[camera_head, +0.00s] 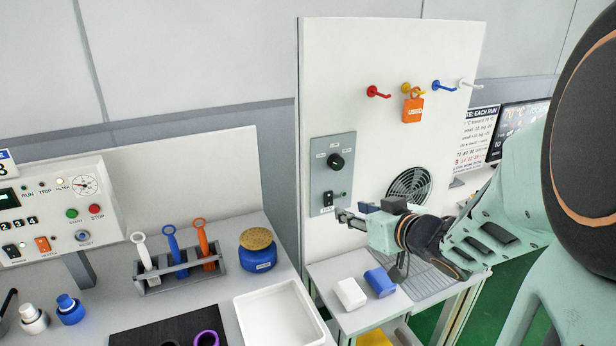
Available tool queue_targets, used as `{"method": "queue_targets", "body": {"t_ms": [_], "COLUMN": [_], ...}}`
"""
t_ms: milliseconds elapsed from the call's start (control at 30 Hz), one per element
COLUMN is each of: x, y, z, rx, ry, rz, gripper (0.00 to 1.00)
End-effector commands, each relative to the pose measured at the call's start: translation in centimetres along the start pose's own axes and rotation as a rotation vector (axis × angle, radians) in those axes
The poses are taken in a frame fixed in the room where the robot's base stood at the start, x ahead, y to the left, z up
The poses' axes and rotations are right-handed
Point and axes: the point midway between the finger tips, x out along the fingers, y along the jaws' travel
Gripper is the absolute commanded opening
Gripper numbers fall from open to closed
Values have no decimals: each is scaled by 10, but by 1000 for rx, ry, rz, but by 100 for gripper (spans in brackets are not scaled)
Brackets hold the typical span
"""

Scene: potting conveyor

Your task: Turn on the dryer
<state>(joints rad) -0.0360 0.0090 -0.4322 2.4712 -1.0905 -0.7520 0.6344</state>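A grey control plate (333,172) is mounted on the upright white board. It carries a black rotary knob (336,161) at the top and a black rocker switch (328,198) lower down, with a small label below that is too small to read surely. A small green spot shows beside the switch. My gripper (345,217) reaches in from the right, its fingertips close to the lower right corner of this plate, just below and right of the switch. Whether it touches the plate, and how far its fingers are apart, I cannot tell. A round fan grille (409,186) sits in the board behind my arm.
At left stands another control box (60,212) with a gauge, green and red buttons and switches. Coloured hooks and an orange tag (412,109) stick out above my gripper. White (350,294) and blue (380,282) blocks lie below it. A white tray (243,315) is on the bench.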

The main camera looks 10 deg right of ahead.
Motion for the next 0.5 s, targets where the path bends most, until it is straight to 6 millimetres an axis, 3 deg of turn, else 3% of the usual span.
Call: {"method": "queue_targets", "body": {"t_ms": [500], "x": [86], "y": [0], "z": [4], "rx": [-2], "ry": [1], "rz": [1], "gripper": [35]}}
